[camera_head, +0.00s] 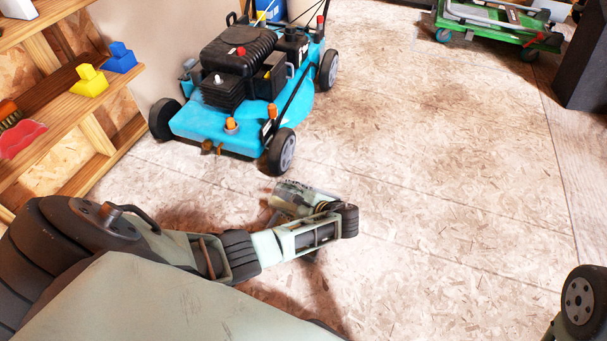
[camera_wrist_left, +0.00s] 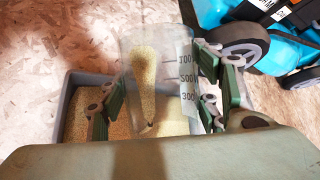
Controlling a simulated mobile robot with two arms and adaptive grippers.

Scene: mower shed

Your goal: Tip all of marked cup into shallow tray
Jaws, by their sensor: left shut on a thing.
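The marked cup (camera_wrist_left: 172,60) is clear, with a white scale strip reading 100, 200 and 300. My left gripper (camera_wrist_left: 164,78) is shut on it, with a finger on each side. A narrow streak of yellow grain shows in or through the clear cup. The shallow grey tray (camera_wrist_left: 64,104) is below it in the wrist view, with yellow grain spread inside. My gripper and wrist hide part of the tray. My right gripper is not in view.
A blue mower (camera_head: 215,122) stands on the floor beyond the cup. A wooden shelf (camera_head: 55,95) with small coloured items is at the left. A green cart (camera_head: 500,30) is at the far right. The board floor in the middle and right is clear.

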